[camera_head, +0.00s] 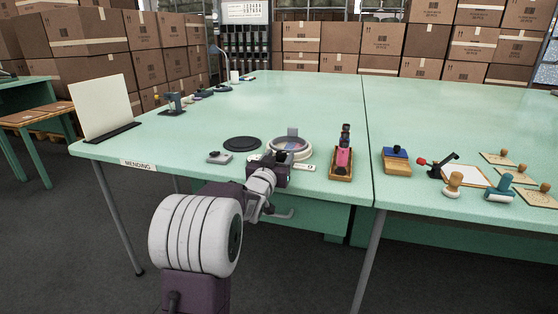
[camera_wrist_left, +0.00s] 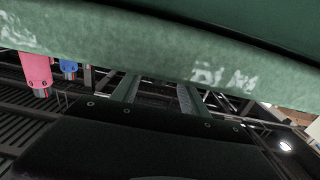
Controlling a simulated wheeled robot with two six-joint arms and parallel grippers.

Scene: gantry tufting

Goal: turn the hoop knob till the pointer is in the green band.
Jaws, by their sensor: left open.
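The hoop (camera_head: 290,145) is a round pale ring with a shiny, purplish inside and a small grey plate standing at its back edge. It lies near the front edge of the green table, left of the table seam. My left gripper (camera_head: 268,160) is open at the hoop's front-left side and covers part of its near rim. I cannot make out the knob, the pointer or the green band; my gripper may hide them. In the left wrist view a large green surface crosses the top, very close, with the open fingers (camera_wrist_left: 158,93) below it. My right gripper is not in view.
A black disc (camera_head: 242,144) and a small grey block (camera_head: 219,157) lie left of the hoop. A wooden rack (camera_head: 341,177) with a pink item stands to its right. Stamps and a lever tool (camera_head: 440,168) lie farther right. The table behind the hoop is clear.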

